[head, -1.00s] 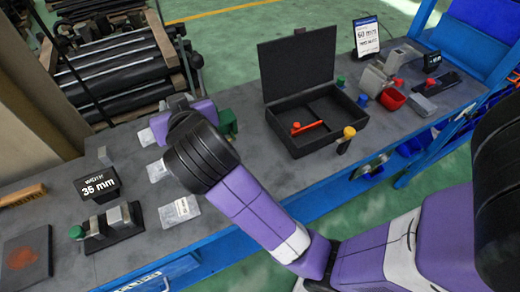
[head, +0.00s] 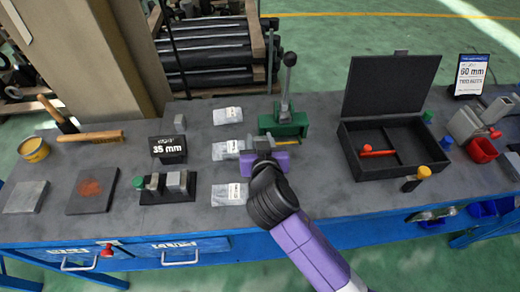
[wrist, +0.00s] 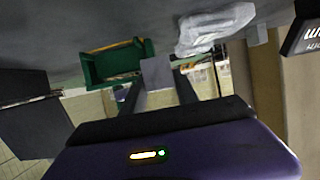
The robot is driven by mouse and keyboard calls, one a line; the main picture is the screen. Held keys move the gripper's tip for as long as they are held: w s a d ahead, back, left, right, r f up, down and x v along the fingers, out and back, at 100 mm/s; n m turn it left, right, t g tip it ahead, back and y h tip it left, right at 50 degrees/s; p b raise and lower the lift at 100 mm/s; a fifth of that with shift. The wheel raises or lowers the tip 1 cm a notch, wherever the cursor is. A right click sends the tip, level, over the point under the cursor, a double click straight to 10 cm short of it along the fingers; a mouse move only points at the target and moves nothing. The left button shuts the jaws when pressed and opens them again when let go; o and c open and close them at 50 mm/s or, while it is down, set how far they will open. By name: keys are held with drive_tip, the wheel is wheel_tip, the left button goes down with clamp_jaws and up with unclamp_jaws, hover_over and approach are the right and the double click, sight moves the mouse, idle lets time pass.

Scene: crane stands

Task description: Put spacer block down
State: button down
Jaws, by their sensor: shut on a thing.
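My gripper (head: 263,147) is over the bench just in front of the green-based lever press (head: 285,122), to the right of the middle clear bag. In the wrist view, the two fingers of my gripper (wrist: 158,85) are shut on a plain grey spacer block (wrist: 156,71). The green press base (wrist: 118,62) shows beside the block there. In the head view the block is hard to tell from the gripper's grey tip. I cannot tell whether the block touches the bench or the press.
Labelled clear bags (head: 229,194) lie left of my gripper. Further left are a 35 mm sign (head: 168,149), a small grey block (head: 180,121) and a black fixture (head: 166,190). An open black case (head: 365,172) stands right. Bare bench (head: 318,185) lies between my arm and the case.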

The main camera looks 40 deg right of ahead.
drive_tip(key=shift+f, duration=2.25)
drive_tip(key=shift+f, duration=0.15)
drive_tip(key=c, duration=1.2)
unclamp_jaws()
